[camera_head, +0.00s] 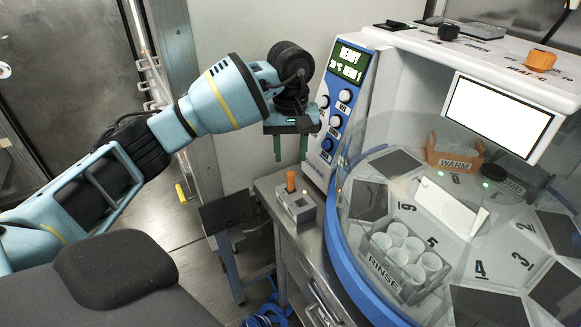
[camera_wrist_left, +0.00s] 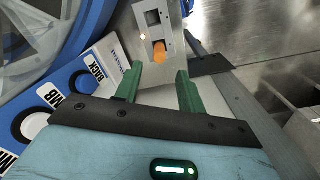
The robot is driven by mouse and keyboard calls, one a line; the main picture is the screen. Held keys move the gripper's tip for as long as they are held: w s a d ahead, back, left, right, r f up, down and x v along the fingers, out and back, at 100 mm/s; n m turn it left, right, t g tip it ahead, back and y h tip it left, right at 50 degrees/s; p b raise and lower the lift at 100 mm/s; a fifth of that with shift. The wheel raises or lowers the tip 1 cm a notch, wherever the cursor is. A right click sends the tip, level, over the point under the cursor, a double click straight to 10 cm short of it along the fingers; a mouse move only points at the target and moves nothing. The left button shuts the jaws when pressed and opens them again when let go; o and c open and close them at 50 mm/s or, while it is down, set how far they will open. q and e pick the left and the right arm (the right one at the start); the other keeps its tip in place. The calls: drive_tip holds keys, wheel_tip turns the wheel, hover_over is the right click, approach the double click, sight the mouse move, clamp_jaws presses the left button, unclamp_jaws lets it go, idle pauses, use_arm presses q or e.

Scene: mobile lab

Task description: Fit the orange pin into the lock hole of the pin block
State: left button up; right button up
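The orange pin (camera_head: 291,181) stands upright at the far end of the grey pin block (camera_head: 299,206). In the left wrist view the pin (camera_wrist_left: 158,50) is at one dark opening of the block (camera_wrist_left: 173,28), and another dark square opening beside it is empty. I cannot tell how deep the pin sits or which opening is the lock hole. My left gripper (camera_head: 290,152) points down above the pin, its green fingers apart with nothing between them. In the wrist view the gripper (camera_wrist_left: 160,72) has the pin just beyond its fingertips. My right gripper is not in view.
The block sits on a narrow grey cabinet top (camera_head: 265,188). Close on the right stands a white and blue machine with a control panel (camera_head: 340,100) and a clear-covered round deck (camera_head: 345,245) holding a rinse rack (camera_head: 385,266). A dark plate (camera_head: 226,212) is at the left.

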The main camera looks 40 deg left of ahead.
use_arm(q)
wheel_tip(320, 180, up, 3)
drive_tip(key=shift+r, duration=0.2)
drive_tip(key=shift+f, duration=0.1)
idle(0.5)
